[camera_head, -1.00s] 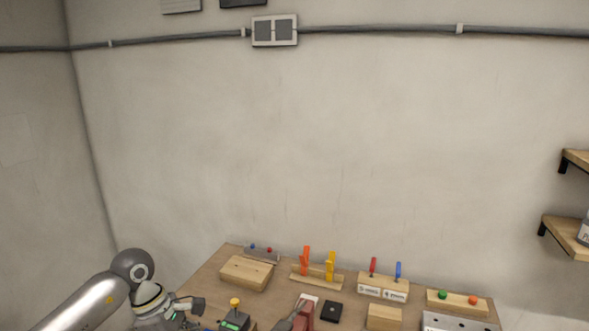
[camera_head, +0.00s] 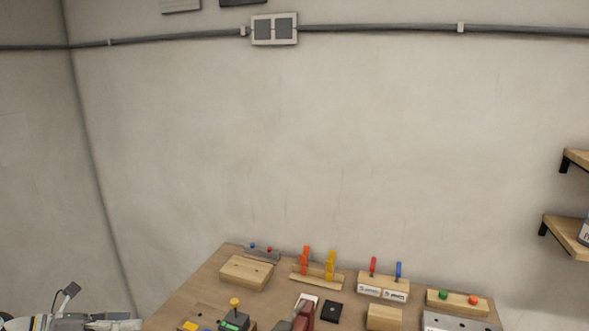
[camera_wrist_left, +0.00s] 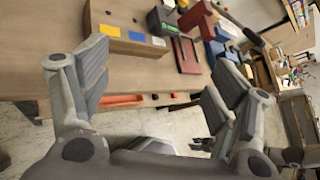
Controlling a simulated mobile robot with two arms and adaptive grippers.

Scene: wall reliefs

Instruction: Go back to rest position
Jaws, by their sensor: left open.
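My left gripper (camera_wrist_left: 158,75) shows in the left wrist view with its two grey fingers wide apart and nothing between them. It is beside the edge of the wooden table (camera_wrist_left: 40,75), and the floor shows below that edge. In the head view, only parts of my left arm or hand show at the bottom left corner, left of the table (camera_head: 185,299). My right gripper is in neither view.
On the table are a box with a yellow button (camera_head: 234,319), a wooden block (camera_head: 246,271), orange and yellow clips (camera_head: 317,267), red and blue levers (camera_head: 384,283) and a green-and-orange button block (camera_head: 458,301). Wooden shelves (camera_head: 568,236) are on the right wall.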

